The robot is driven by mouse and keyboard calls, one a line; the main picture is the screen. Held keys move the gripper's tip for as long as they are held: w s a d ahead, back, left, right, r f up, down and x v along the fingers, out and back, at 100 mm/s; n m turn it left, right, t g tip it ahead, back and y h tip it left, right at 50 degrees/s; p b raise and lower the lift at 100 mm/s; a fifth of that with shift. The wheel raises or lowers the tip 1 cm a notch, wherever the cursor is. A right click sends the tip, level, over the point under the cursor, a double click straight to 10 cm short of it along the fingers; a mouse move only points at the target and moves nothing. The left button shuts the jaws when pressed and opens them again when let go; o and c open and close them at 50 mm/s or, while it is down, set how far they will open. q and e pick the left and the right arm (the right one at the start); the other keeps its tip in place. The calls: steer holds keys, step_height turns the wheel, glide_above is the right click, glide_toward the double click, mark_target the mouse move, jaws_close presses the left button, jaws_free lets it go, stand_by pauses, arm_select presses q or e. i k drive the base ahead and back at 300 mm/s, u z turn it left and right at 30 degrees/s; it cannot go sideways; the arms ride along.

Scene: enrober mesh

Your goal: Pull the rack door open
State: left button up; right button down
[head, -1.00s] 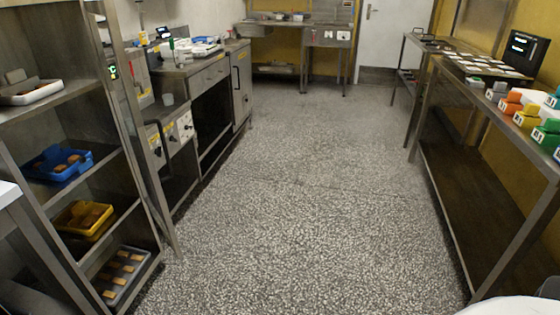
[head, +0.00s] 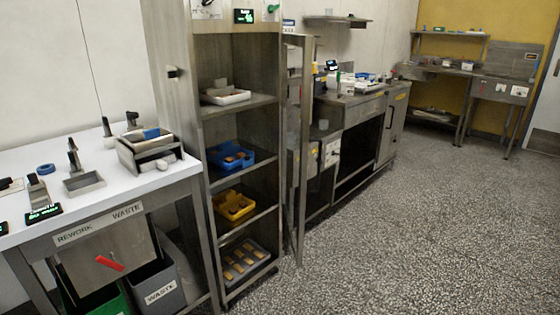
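The rack (head: 284,200) is a tall steel cabinet left of the middle in the head view. Its front is uncovered and its shelves show. A narrow upright steel frame (head: 303,150), seen nearly edge-on, stands at the rack's right side; it looks like the rack door swung outward, but I cannot tell for sure. A white tray (head: 226,96), a blue tray (head: 231,158), a yellow tray (head: 234,207) and a grey tray with tan bars (head: 243,260) sit on the shelves. Neither of my grippers is in view.
A white-topped table (head: 110,207) with bins below stands left of the rack. A steel counter (head: 350,100) with a cupboard runs along the wall to its right. A sink bench (head: 490,90) is at the back right. The speckled floor (head: 430,220) is clear.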

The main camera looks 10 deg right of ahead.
mark_target(306, 42)
steer(key=u, duration=0.3)
steer(key=i, duration=0.85)
steer(key=z, duration=0.15)
